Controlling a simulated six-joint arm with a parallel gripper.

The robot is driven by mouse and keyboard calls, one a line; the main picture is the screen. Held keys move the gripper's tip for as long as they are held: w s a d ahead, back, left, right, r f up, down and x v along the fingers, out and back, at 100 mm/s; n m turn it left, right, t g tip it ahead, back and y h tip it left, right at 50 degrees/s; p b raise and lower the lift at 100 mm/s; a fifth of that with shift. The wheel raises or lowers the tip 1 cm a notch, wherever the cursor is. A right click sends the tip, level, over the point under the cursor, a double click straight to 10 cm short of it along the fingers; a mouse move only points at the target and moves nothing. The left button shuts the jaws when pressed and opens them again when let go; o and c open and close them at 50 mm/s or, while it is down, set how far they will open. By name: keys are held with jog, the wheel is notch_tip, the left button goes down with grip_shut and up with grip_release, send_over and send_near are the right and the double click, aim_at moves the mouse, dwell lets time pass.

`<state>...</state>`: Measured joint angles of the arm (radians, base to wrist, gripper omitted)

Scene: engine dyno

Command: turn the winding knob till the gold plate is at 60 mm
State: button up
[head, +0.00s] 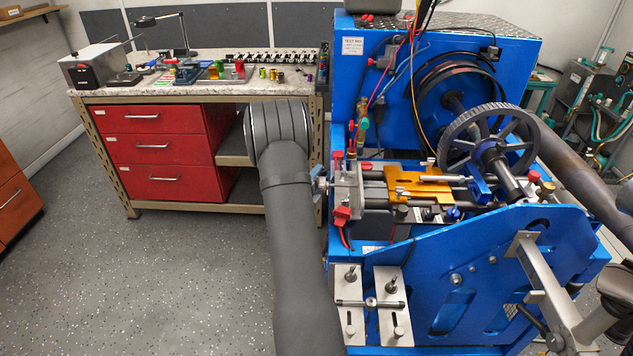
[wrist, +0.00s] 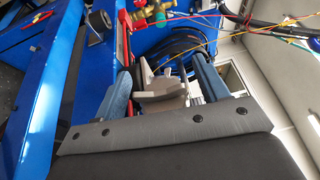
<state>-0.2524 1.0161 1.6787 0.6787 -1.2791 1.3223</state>
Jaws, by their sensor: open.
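The gold plate (head: 415,184) sits on the rails of the blue rig, right of a grey end block (head: 348,188). My gripper (head: 319,184) is at the left side of that block, mostly hidden behind my own arm; only a bit of blue finger shows. In the wrist view my gripper (wrist: 166,88) is open, with two blue fingers standing apart. A pale grey part (wrist: 160,98) shows between them; I cannot tell whether it is the winding knob or whether the fingers touch it. The knob is not clearly seen in the head view. No scale reading is legible.
A large dark spoked wheel (head: 488,140) stands right of the plate. Red and yellow cables (head: 385,85) hang above the rig. A workbench (head: 150,92) with red drawers stands at the back left. The floor (head: 170,285) at left is clear.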

jog(key=shift+w+d, duration=0.1)
jog(key=shift+w, duration=0.15)
jog(key=c, duration=1)
jog(key=shift+g, duration=0.3)
